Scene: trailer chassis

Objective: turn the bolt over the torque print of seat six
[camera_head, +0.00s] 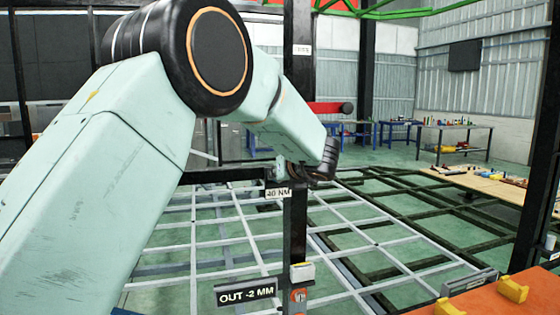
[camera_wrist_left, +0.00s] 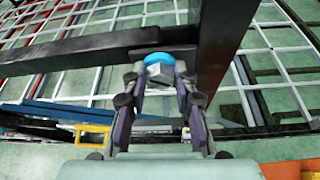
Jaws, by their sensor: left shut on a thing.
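The 40 NM torque print (camera_head: 278,192) is a small white label on the dark frame, beside a black post, in the head view. My left gripper (camera_head: 284,172) is just above this label, largely hidden behind my own wrist. In the left wrist view my left gripper (camera_wrist_left: 159,78) is shut on a pale grey bolt head (camera_wrist_left: 160,72), one finger on each side. A bright blue round part (camera_wrist_left: 158,59) shows right behind the bolt head, against the dark beam. The bolt is not clearly visible in the head view. My right gripper is in neither view.
The black post (camera_head: 296,225) stands upright close by the gripper. A black "OUT -2 MM" plate (camera_head: 247,292) sits lower left of it. A red bar (camera_head: 325,108) shows further up. A white floor grid (camera_head: 240,240) spreads below; yellow blocks (camera_head: 512,290) lie on an orange surface (camera_head: 540,300).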

